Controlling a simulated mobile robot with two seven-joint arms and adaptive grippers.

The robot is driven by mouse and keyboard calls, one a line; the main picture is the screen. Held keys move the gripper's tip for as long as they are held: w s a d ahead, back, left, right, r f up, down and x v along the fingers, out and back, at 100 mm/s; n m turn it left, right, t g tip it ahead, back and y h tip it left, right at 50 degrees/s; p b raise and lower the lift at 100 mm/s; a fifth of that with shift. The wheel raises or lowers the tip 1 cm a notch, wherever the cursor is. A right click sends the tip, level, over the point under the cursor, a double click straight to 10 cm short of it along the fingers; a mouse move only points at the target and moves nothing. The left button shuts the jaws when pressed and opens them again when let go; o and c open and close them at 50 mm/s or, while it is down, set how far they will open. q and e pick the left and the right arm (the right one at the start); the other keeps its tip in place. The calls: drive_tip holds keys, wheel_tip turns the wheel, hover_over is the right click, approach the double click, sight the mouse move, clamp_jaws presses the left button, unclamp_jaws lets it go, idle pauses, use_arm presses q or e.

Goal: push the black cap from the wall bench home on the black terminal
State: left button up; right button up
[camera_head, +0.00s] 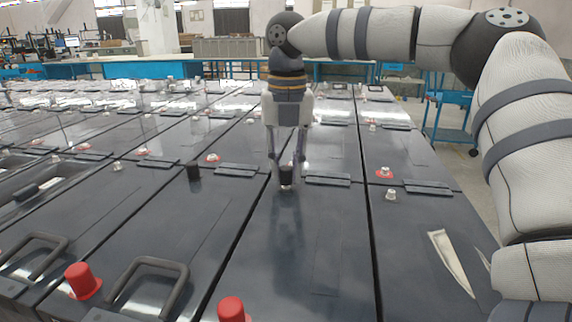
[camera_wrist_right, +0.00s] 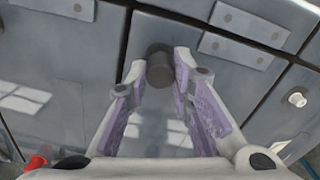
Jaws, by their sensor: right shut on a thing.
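My right gripper (camera_head: 286,162) points down over a battery in the middle of the head view. It is shut on a small black cap (camera_head: 286,173), which sits low between its fingertips. A pale bit shows just under the cap, seemingly the terminal (camera_head: 286,185); I cannot tell how far the cap is down over it. In the right wrist view the black cap (camera_wrist_right: 160,66) shows between the two fingertips, and it hides what is below it. My left gripper is not in view.
Another black cap (camera_head: 193,171) stands on the battery to the left. Bare terminals (camera_head: 391,195) stand to the right. Red caps (camera_head: 83,280) and a black handle (camera_head: 148,285) stick up in front. Low flat plates (camera_head: 328,179) lie beside the gripper. Blue benches stand behind.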

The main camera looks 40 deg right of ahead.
drive_tip(key=shift+f, duration=0.5)
idle(0.6)
drive_tip(key=o, duration=1.4)
drive_tip(key=shift+r, duration=0.1)
drive_tip(key=shift+r, duration=3.45)
